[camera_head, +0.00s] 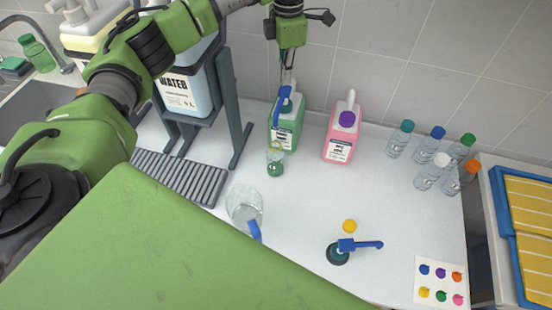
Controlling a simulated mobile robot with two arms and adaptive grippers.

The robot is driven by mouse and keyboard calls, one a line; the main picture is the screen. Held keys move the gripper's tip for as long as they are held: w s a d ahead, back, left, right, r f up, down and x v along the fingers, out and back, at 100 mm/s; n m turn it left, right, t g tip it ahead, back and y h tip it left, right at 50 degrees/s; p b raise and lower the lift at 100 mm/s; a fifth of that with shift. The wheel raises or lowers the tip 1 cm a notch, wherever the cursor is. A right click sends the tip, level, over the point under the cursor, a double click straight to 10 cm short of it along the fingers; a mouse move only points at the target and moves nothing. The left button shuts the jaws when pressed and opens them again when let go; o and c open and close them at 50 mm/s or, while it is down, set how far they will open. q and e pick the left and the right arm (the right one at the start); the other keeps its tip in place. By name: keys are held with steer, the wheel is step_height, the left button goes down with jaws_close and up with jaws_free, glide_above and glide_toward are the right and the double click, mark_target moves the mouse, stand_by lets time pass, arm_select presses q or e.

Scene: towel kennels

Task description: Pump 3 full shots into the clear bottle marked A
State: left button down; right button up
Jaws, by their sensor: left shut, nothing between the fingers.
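A green jug (287,132) with a white label stands near the back wall, with a blue pump (283,98) on its top. A small clear bottle (275,157) stands upright just in front of it, under the pump's spout, with green liquid in its bottom. The letter on the bottle is too small to read. My left gripper (287,80) points down from above, shut and empty, with its fingertips at the pump's head. I cannot tell if they touch it. My right gripper is out of view.
A pink jug (339,138) stands right of the green one. Several capped clear bottles (430,172) stand further right. A clear beaker (244,204), a yellow cap (349,226) and another blue pump (345,248) are in front. A rack with a water container (180,88) stands left.

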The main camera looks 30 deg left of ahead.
mark_target(285, 89)
arm_select(q)
steer(key=shift+f+b, duration=1.45)
steer(key=shift+f, duration=1.2)
steer(key=shift+r, duration=0.1)
steer(key=shift+r+p, duration=1.8)
steer(key=shift+r, duration=0.9)
steer(key=shift+f, duration=0.3)
